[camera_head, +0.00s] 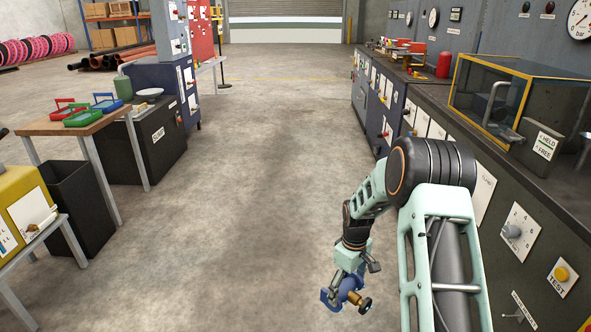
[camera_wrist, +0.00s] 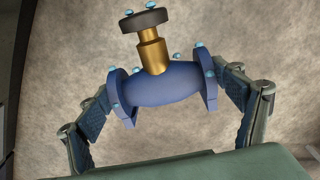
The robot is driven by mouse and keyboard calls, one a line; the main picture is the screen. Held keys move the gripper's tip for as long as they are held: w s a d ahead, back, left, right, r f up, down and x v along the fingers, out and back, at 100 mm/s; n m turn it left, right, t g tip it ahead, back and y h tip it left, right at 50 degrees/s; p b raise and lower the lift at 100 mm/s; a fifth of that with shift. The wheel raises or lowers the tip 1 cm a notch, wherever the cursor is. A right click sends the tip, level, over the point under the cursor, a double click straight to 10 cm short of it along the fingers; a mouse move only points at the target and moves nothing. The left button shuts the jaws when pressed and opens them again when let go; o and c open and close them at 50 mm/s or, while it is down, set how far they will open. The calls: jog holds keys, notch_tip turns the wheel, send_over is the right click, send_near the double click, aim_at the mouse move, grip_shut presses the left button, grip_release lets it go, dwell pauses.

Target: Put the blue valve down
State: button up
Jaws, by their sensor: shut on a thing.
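The blue valve (camera_wrist: 162,85) has a rounded body, a flange at each end, a brass stem and a black handwheel. In the wrist view my gripper (camera_wrist: 165,100) is shut on it, with one finger pad against each flange. The handwheel points to the top of that view. In the head view the valve (camera_head: 342,292) hangs from my gripper (camera_head: 346,280) at the lower middle, in front of the bare floor. My gripper partly covers it there. I cannot tell its exact height above the floor.
A grey bench with panels (camera_head: 485,185) runs along the right, with a yellow-framed glass case (camera_head: 500,95) on it. At left stand a wooden table (camera_head: 55,127) with red, green and blue trays, a black bin (camera_head: 82,205) and a yellow box (camera_head: 25,205). The middle floor is clear.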

jog(key=s+r+m+p, duration=0.3)
jog(key=r+p, duration=0.8)
jog(key=r, duration=0.4)
jog(key=s+a+r+m+p, duration=0.1)
jog(key=s+r+m+p, duration=0.2)
jog(key=r+p, duration=0.8)
jog(key=s+r+m+p, duration=0.3)
jog(key=r+p, duration=0.8)
jog(key=r, duration=0.8)
jog(key=shift+s+a+r, duration=0.3)
jog(key=shift+s+r, duration=0.1)
jog(key=shift+s, duration=1)
jog(key=shift+d, duration=0.15)
